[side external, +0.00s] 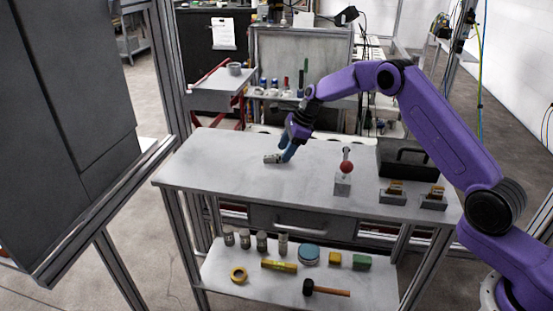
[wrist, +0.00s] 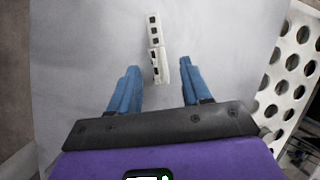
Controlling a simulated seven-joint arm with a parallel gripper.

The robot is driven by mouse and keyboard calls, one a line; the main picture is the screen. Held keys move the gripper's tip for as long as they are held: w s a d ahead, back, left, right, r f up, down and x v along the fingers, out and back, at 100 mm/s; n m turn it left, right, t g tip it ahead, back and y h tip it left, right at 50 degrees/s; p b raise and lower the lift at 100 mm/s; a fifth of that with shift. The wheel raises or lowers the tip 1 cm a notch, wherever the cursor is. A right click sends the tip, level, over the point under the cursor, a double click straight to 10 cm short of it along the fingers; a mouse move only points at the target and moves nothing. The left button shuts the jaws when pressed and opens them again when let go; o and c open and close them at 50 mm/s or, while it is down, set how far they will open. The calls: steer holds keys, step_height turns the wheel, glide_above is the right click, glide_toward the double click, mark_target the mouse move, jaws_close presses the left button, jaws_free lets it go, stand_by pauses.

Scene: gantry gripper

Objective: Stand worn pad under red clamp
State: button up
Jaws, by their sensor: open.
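My gripper (side external: 286,153) is low over the left part of the grey worktable, and its blue fingers are open. In the wrist view the open fingers (wrist: 160,72) point at a narrow pale piece (wrist: 155,35) with a row of dark square openings. Its near end reaches between the fingertips with a gap on each side. In the side view this small pale piece (side external: 272,158) lies beside the fingertips; I cannot tell for certain that it is the worn pad. The clamp with a red ball (side external: 346,167) stands on a pale block (side external: 342,187) right of my gripper.
Two small grey holders (side external: 392,198) (side external: 433,203) with brown-yellow pieces stand at the table's right front. A lower shelf (side external: 225,275) carries bottles, tape and a mallet (side external: 320,289). The table between my gripper and the clamp is clear.

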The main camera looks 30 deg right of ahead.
steer(key=shift+w+a+f, duration=0.15)
steer(key=shift+a+f, duration=0.05)
steer(key=shift+f, duration=0.35)
jaws_close()
steer(key=shift+r, duration=0.1)
